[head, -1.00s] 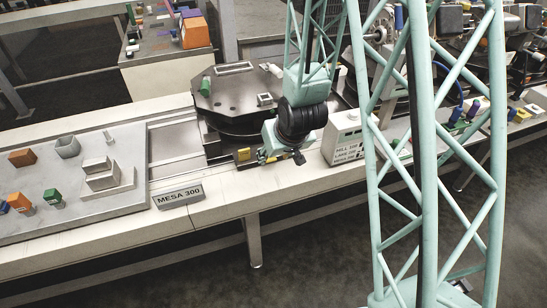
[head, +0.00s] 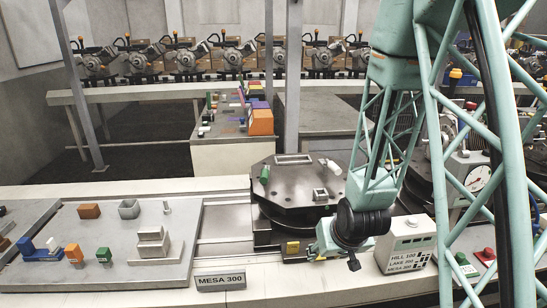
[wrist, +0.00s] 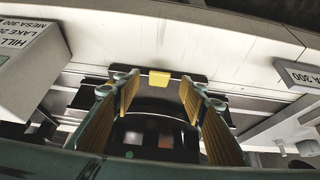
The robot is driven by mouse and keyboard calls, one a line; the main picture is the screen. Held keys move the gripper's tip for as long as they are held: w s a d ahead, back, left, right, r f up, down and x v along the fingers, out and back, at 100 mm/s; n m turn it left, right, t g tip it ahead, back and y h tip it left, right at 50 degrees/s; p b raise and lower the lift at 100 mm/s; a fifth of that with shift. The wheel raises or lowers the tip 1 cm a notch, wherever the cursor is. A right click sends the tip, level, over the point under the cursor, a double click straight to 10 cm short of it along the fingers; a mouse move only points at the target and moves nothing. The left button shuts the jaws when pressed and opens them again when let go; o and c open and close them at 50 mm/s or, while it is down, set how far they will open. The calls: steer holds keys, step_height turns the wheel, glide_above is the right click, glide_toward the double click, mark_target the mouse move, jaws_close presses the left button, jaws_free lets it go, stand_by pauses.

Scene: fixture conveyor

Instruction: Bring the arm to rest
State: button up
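My arm reaches down from the right in the head view, and its dark wrist hangs over the bench's front edge. My gripper (head: 312,251) is at the left of that wrist, just right of a small yellow block (head: 293,247) at the base of the dark round table. In the wrist view my gripper (wrist: 158,92) shows two yellow-padded fingers spread apart with nothing held between them. The yellow block (wrist: 159,79) shows beyond the fingertips, apart from them.
A grey octagonal turntable (head: 290,190) with small parts stands behind my gripper. A white sign box (head: 408,243) stands close on the right. A MESA 300 plate (head: 220,281) and a grey tray (head: 75,275) with several blocks lie to the left.

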steer(key=w+r+v, duration=0.1)
steer(key=v, duration=1.2)
steer(key=s+r+g, duration=0.1)
steer(key=s+r, duration=0.9)
steer(key=s, duration=0.5)
steer(key=s+r+g, duration=0.1)
steer(key=s+r, duration=1)
steer(key=s, duration=0.5)
steer(key=shift+a+r+p, duration=0.2)
steer(key=shift+r+p, duration=0.15)
